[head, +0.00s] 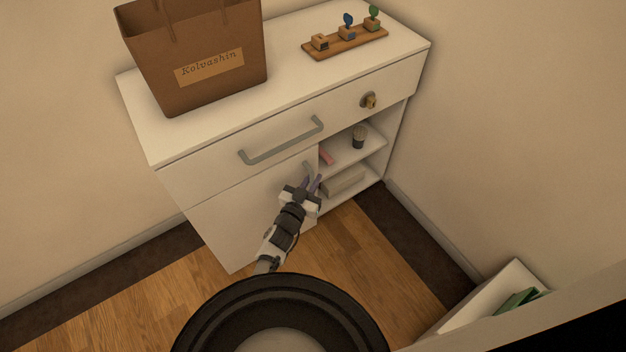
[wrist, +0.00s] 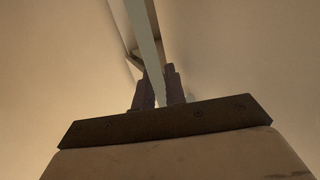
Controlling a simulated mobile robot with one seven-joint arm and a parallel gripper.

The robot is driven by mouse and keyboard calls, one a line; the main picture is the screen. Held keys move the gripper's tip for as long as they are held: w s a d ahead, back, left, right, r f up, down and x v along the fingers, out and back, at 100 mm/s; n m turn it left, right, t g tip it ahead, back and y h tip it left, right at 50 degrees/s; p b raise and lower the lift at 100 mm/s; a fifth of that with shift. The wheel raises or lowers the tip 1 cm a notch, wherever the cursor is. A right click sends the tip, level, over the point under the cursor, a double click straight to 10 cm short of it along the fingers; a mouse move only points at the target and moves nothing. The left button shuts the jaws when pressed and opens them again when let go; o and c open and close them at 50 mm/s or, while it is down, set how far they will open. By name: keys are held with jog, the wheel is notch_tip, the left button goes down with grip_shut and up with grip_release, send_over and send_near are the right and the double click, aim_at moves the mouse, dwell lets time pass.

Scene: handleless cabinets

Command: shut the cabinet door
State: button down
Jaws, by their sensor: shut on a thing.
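The white cabinet (head: 350,95) stands against the wall in the head view. Its door (head: 235,225) is the plain panel at the lower left, below the drawer. It looks near the cabinet front; I cannot tell whether a gap is left. A grey door handle (head: 308,168) is near the door's upper right edge. My gripper (head: 313,184) is at this handle, and its fingers partly hide it. In the wrist view, the two dark fingers (wrist: 159,88) are shut on a long grey bar (wrist: 146,35), which appears to be the door handle.
The drawer (head: 200,178) above has a long grey handle (head: 283,142) and looks shut. Open shelves (head: 358,152) at the right hold a dark jar (head: 359,137). A paper bag (head: 205,50) and a wooden stand (head: 345,43) are on top. A white bin (head: 480,300) stands lower right.

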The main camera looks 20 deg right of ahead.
jog(key=shift+w+a, duration=0.15)
jog(key=shift+a, duration=0.2)
jog(key=c, duration=1.5)
grip_release()
jog(key=shift+c, duration=0.2)
jog(key=p+v, duration=0.4)
jog(key=v, duration=1)
jog(key=shift+d, duration=0.1)
